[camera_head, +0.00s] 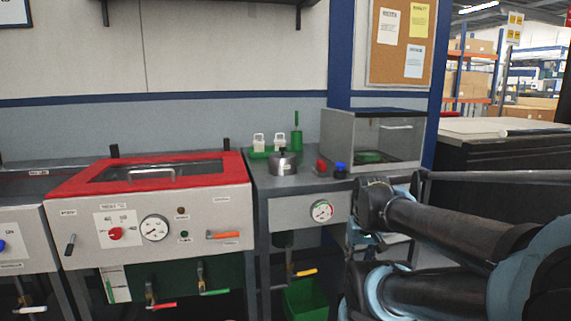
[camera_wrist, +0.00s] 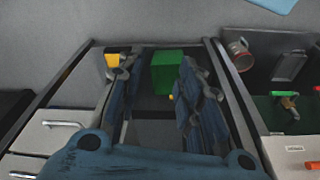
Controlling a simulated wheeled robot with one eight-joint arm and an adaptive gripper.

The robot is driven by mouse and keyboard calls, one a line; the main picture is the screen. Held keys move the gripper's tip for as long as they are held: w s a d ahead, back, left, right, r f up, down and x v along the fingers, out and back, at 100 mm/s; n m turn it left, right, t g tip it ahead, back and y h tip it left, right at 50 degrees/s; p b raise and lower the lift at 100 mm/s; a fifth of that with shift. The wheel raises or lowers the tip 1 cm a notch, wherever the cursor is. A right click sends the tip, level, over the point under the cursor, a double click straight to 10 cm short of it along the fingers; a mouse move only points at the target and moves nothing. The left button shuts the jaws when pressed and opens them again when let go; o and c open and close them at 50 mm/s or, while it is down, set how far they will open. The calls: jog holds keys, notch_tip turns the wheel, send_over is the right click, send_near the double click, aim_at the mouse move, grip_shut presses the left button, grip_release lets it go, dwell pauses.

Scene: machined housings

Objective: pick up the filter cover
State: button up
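A round silver metal part with a dark knob on top (camera_head: 284,163), which looks like the filter cover, sits upright on the grey worktop in the head view. I cannot make it out in the wrist view. My gripper (camera_wrist: 155,82) shows in the wrist view with its two blue-grey fingers spread apart and nothing between the tips. In the head view my arm reaches in from the right, and its end is right of and in front of the silver part, clear of it.
A green tray with white bottles (camera_head: 259,143) stands behind the silver part. Red (camera_head: 321,165) and blue (camera_head: 340,169) knobs and a clear-fronted box (camera_head: 372,140) stand to its right. A red-lidded machine (camera_head: 150,177) is on the left. The wrist view shows a green bin (camera_wrist: 167,70).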

jog(key=o, duration=0.8)
jog(key=shift+s+r, duration=0.25)
jog(key=shift+r, duration=0.25)
jog(key=shift+c, duration=0.2)
jog(key=o, duration=0.8)
jog(key=shift+n, duration=0.4)
jog(key=w+r, duration=0.1)
jog(key=r, duration=0.1)
jog(key=w+r, duration=0.1)
jog(key=w, duration=0.1)
jog(key=shift+a+r, duration=0.4)
jog(key=shift+o, duration=0.2)
notch_tip(320, 180, up, 31)
jog(key=n+t+y, duration=0.1)
jog(key=n+y, duration=0.2)
jog(key=n, duration=0.4)
send_over(280, 154)
jog(key=s+d, duration=0.4)
jog(key=s, duration=0.1)
jog(key=x, duration=1.6)
jog(key=shift+w+d+f, duration=0.15)
jog(key=shift+w+f, duration=0.15)
jog(key=shift+f, duration=0.05)
